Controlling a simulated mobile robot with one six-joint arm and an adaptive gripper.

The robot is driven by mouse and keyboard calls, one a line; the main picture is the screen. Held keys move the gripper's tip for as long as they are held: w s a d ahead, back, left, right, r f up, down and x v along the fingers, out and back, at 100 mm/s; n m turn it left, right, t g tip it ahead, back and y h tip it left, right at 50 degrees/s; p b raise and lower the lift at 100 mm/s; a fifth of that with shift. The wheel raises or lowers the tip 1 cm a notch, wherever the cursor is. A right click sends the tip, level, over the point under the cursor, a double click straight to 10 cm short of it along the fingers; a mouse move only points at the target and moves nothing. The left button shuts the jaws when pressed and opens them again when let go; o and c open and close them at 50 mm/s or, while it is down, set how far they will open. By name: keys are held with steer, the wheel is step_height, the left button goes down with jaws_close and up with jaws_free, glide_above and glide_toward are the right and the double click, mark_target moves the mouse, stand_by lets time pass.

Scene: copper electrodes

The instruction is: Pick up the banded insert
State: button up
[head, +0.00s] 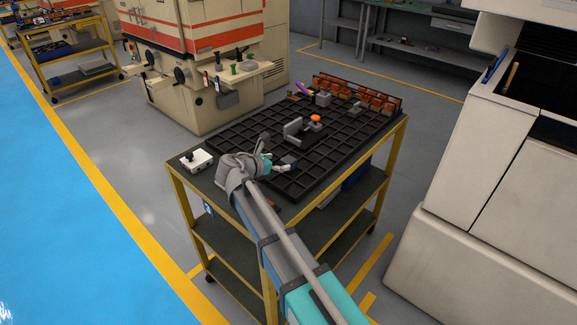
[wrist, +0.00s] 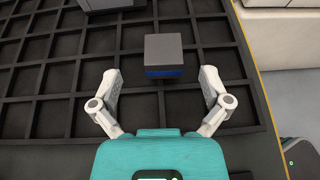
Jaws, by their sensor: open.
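The banded insert is a small grey block with a blue band along its lower side. In the wrist view the insert (wrist: 165,53) stands on the black gridded tray (wrist: 75,76), just beyond the fingertips and roughly centred between them. My gripper (wrist: 160,82) is open, with one finger on each side and nothing between them. In the head view my gripper (head: 277,157) is low over the near part of the tray (head: 232,128), with the small dark insert (head: 289,160) close by its fingers.
A grey angle-shaped fixture (head: 294,131) and an orange-topped piece (head: 315,119) stand mid-tray. A rack of copper-coloured pieces (head: 358,91) runs along the far edge. Many tray cells are empty.

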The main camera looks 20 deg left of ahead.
mark_target(287, 160)
steer(key=shift+f+b+x, duration=0.2)
steer(key=shift+b+x, duration=0.75)
steer(key=shift+x, duration=0.95)
steer(key=shift+w+d+f, duration=0.2)
steer(key=shift+w+d, duration=0.2)
steer(key=shift+w, duration=0.05)
jaws_close()
steer(key=shift+r, duration=0.2)
